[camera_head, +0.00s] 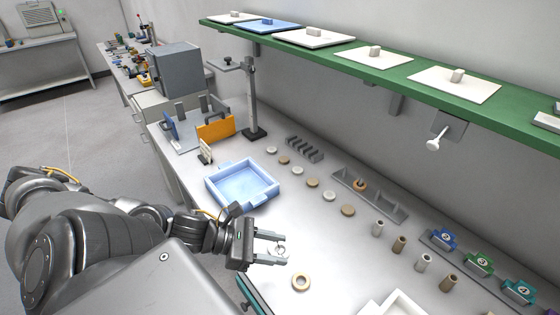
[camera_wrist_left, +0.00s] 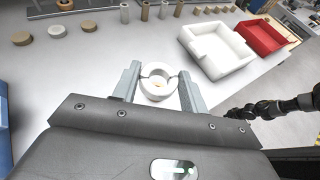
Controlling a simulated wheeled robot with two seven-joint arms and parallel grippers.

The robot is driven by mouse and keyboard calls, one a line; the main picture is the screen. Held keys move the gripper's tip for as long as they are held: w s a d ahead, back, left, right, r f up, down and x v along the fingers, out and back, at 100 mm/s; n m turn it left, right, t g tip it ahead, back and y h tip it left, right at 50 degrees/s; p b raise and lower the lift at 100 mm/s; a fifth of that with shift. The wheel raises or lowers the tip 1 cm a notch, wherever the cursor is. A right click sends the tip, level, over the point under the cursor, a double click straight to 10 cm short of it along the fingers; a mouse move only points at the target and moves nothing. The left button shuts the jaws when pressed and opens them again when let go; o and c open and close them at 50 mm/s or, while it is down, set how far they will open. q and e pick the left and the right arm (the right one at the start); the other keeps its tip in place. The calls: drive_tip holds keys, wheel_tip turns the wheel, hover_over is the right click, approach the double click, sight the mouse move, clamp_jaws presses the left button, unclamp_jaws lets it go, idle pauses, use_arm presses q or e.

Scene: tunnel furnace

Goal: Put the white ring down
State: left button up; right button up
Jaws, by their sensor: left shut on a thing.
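My left gripper (camera_head: 270,247) is shut on the white ring (camera_head: 281,249) over the front part of the white table (camera_head: 330,238). In the left wrist view the white ring (camera_wrist_left: 148,92) sits between the two fingers of my left gripper (camera_wrist_left: 158,83), its hole facing the camera. Something tan shows through the hole. I cannot tell how high the ring is above the table. A tan ring (camera_head: 300,274) lies flat on the table just below the gripper in the head view. A dark arm (camera_wrist_left: 275,107), seemingly my right one, shows at the right of the wrist view; its gripper is unclear.
A pale blue tray (camera_head: 217,201) lies behind the gripper. A white tray (camera_head: 372,308) is at the front edge, with a red tray (camera_wrist_left: 270,48) beyond. Several flat discs (camera_head: 347,210) and upright cylinders (camera_head: 399,244) stand in rows. A green shelf (camera_head: 400,88) hangs above.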

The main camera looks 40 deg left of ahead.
idle(0.5)
use_arm(q)
drive_tip(key=shift+m+g+h, duration=0.6)
drive_tip(key=shift+m, duration=0.1)
drive_tip(key=s+f, duration=0.1)
drive_tip(key=f, duration=0.1)
drive_tip(key=s+f, duration=0.2)
drive_tip(key=f, duration=0.1)
drive_tip(key=s+f, duration=0.1)
drive_tip(key=f, duration=0.1)
drive_tip(key=shift+s+d+f, duration=0.3)
drive_tip(key=shift+d, duration=0.1)
drive_tip(key=w, duration=0.2)
drive_tip(key=w+d, duration=0.1)
drive_tip(key=w, duration=0.2)
drive_tip(key=shift+m+g, duration=0.3)
drive_tip(key=shift+m, duration=0.1)
drive_tip(key=w, duration=0.1)
drive_tip(key=w+d+r, duration=0.1)
drive_tip(key=w, duration=0.1)
drive_tip(key=w+r, duration=0.1)
drive_tip(key=shift+w+d+r+b, duration=0.15)
drive_tip(key=shift+d+b, duration=0.05)
drive_tip(key=shift+b, duration=0.1)
drive_tip(key=w+d+r, duration=0.2)
drive_tip(key=w+r, duration=0.6)
drive_tip(key=r, duration=0.1)
drive_tip(key=shift+w+d, duration=0.15)
drive_tip(key=shift+d, duration=0.25)
